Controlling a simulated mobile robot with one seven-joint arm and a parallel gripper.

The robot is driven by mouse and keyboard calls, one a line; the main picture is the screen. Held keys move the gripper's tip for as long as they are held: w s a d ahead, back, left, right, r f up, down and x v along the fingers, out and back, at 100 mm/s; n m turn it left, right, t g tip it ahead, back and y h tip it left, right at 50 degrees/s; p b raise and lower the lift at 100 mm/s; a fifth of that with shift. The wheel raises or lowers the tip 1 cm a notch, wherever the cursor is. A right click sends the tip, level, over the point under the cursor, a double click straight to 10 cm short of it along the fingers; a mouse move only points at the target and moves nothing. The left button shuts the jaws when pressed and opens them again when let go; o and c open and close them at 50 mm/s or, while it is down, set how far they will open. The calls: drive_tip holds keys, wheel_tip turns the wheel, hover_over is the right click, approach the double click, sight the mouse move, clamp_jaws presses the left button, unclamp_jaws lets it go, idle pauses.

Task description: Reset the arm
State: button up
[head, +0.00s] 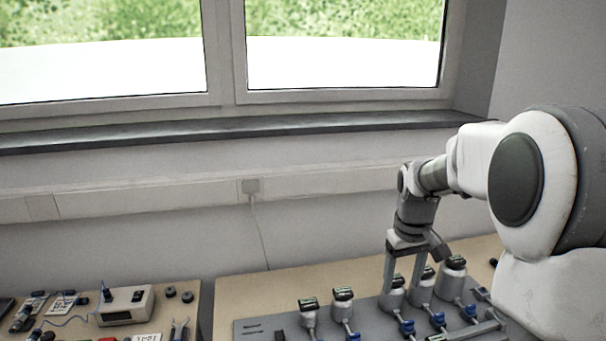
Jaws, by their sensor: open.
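My gripper (405,274) points down at the right of the head view, at the end of my white and grey arm. Its two fingers are apart, above and around the area of a white and grey cylindrical device (393,295) on a grey plate. The front finger hides part of what is behind it, so I cannot tell whether it touches the device. Similar devices stand close by, one (423,283) just right of the fingers and another (454,274) further right.
The grey plate (262,327) lies on a wooden table (236,291) and carries more devices at left (343,305) and blue connectors. A second table at left holds a beige instrument box (125,306), cables and cards. A windowed wall stands behind. Space above the left table is clear.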

drive_tip(key=s+a+r+t+p, duration=0.1)
drive_tip(key=s+a+r, duration=0.1)
drive_tip(key=s+r, duration=0.2)
drive_tip(key=s+a+r+m+t+p, duration=0.1)
drive_tip(key=s+a+r+t, duration=0.1)
drive_tip(key=s, duration=0.9)
drive_tip(key=s+a+r+m+t+p, duration=0.1)
drive_tip(key=s+a+r+p, duration=0.1)
drive_tip(key=s+a+r, duration=0.2)
drive_tip(key=shift+s+r+t, duration=0.4)
drive_tip(key=shift+s+r, duration=1.1)
drive_tip(key=shift+s, duration=0.75)
